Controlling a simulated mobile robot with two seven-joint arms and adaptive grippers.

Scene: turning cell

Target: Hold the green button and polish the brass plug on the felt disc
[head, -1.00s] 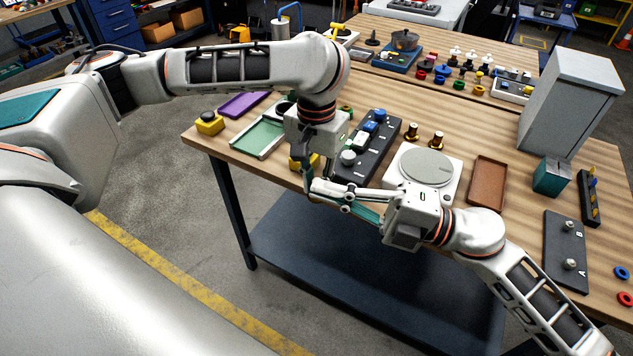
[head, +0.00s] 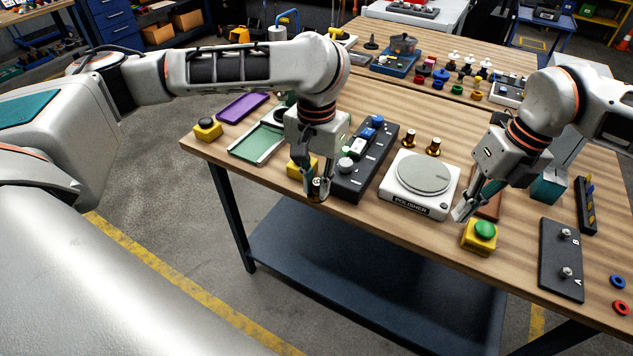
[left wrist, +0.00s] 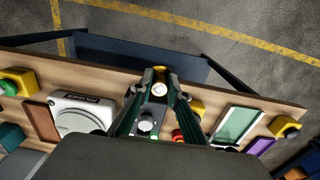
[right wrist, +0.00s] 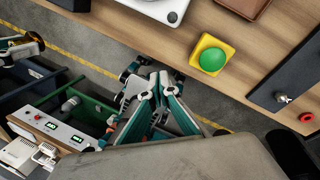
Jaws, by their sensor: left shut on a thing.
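My left gripper (head: 317,190) is shut on the brass plug (head: 316,184) and holds it at the table's front edge, left of the polisher. In the left wrist view the plug (left wrist: 159,89) sits between the fingertips. The grey felt disc (head: 423,172) lies on top of the white polisher (head: 414,206) and is clear. The green button (head: 485,230) is on a yellow box (head: 478,247) right of the polisher. My right gripper (head: 462,212) looks shut and empty, just left of the button and apart from it. The button (right wrist: 212,60) also shows in the right wrist view.
A black panel with knobs (head: 369,165) stands between my left gripper and the polisher. Two brass pieces (head: 421,145) stand behind the polisher. A green tray (head: 258,143) and a yellow box with a black button (head: 208,128) are at left. A black A/B plate (head: 562,262) lies at right.

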